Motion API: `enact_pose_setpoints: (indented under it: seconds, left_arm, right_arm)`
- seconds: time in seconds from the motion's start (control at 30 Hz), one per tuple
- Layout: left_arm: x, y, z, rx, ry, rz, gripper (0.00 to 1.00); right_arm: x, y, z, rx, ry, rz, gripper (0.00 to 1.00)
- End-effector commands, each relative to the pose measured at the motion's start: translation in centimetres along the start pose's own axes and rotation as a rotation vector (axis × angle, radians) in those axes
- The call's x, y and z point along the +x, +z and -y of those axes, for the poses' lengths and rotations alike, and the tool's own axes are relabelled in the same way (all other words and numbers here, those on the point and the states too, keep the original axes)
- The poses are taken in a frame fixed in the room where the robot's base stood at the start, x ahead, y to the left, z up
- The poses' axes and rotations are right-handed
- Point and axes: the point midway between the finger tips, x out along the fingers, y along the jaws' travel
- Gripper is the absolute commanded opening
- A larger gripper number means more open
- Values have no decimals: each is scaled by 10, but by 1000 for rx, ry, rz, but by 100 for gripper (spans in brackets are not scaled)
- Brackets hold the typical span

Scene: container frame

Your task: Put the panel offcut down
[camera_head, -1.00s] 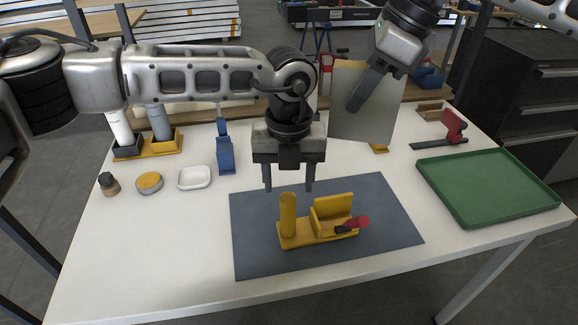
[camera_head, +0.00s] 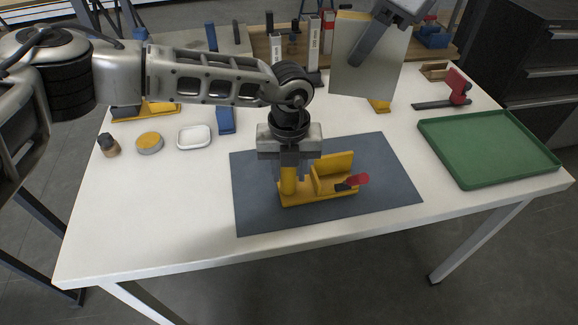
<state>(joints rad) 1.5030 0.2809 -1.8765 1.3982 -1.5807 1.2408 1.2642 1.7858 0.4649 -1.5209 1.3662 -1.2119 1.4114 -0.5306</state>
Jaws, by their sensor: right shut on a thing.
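The panel offcut (camera_head: 362,75) is a flat grey rectangular sheet with a tan edge. My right gripper (camera_head: 368,45) is shut on it near its top and holds it upright towards the back of the table. My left gripper (camera_head: 290,178) points down at the yellow post on the left end of a yellow fixture (camera_head: 318,195). Its fingers are beside or around the post; I cannot tell whether they touch it. The fixture has a red-tipped lever (camera_head: 358,180) and sits on a dark grey mat (camera_head: 390,190).
A green tray (camera_head: 488,178) lies on the right of the white table, with a red and dark clamp (camera_head: 455,88) behind it. A white dish (camera_head: 194,137), a yellow-topped round tin (camera_head: 149,143) and a small dark-capped bottle (camera_head: 108,145) stand at left. White table is bare at front left.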

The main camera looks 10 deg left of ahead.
Motion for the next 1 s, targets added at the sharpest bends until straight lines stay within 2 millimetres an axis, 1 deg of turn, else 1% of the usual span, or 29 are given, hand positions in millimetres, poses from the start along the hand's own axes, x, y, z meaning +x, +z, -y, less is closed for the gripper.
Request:
enact_pose_setpoints:
  seconds: [0.03,0.07,0.1,0.13,0.37,0.47,0.57,0.7,0.8,0.9,1.0]
  left_arm:
    - [0,0,0,0,0,0,21]
    - [0,0,0,0,0,0,12]
    - [0,0,0,0,0,0,1]
    - [0,0,0,0,-1,0,0]
    - [-1,0,0,0,-1,0,0]
    - [-1,0,0,1,-1,0,0]
    - [-1,0,0,1,-1,0,0]
    - [-1,0,1,0,-2,1,0]
    - [-1,0,1,0,-2,1,0]
    - [-1,0,1,0,-2,1,0]
    - [-1,0,1,0,-2,1,0]
  right_arm:
    - [0,0,0,0,-1,1,1]
    - [0,0,0,0,-1,1,1]
    - [0,0,0,0,-1,1,1]
    - [0,0,0,0,-1,1,1]
    - [0,0,0,4,-2,1,1]
    - [8,-6,3,52,-19,1,1]
    - [25,-18,11,173,-66,2,1]
    - [56,-41,26,429,-173,4,1]
    - [76,-57,36,621,-255,6,1]
    - [91,-71,45,792,-329,7,1]
    - [102,-81,51,924,-386,9,1]
